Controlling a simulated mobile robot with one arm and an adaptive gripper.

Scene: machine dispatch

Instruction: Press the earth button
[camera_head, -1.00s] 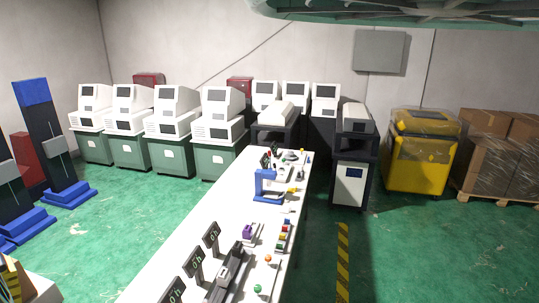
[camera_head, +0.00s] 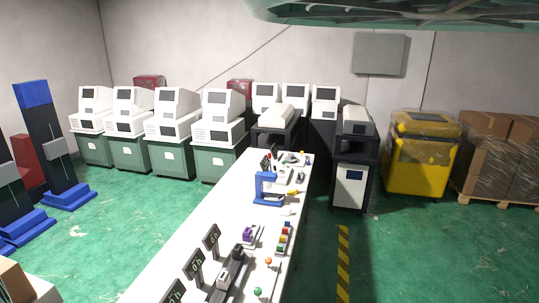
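A long white table (camera_head: 185,257) runs away from me through the middle of the view. Along its right side stands a strip of small coloured buttons (camera_head: 284,238) in red, yellow, green and blue. Nearer are an orange-red ball-topped piece (camera_head: 268,261) and a green one (camera_head: 258,291). A purple block (camera_head: 248,234) sits left of the strip. No label reading earth is legible, so I cannot tell which item is the earth button. My gripper is not in view.
Dark display signs (camera_head: 211,240) and a black rail device (camera_head: 226,277) stand on the near table, with a blue C-shaped frame (camera_head: 266,188) farther back. White machines on green cabinets (camera_head: 171,158) line the back. A yellow bin (camera_head: 418,160) stands right. Green floor (camera_head: 420,255) is open right of the table.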

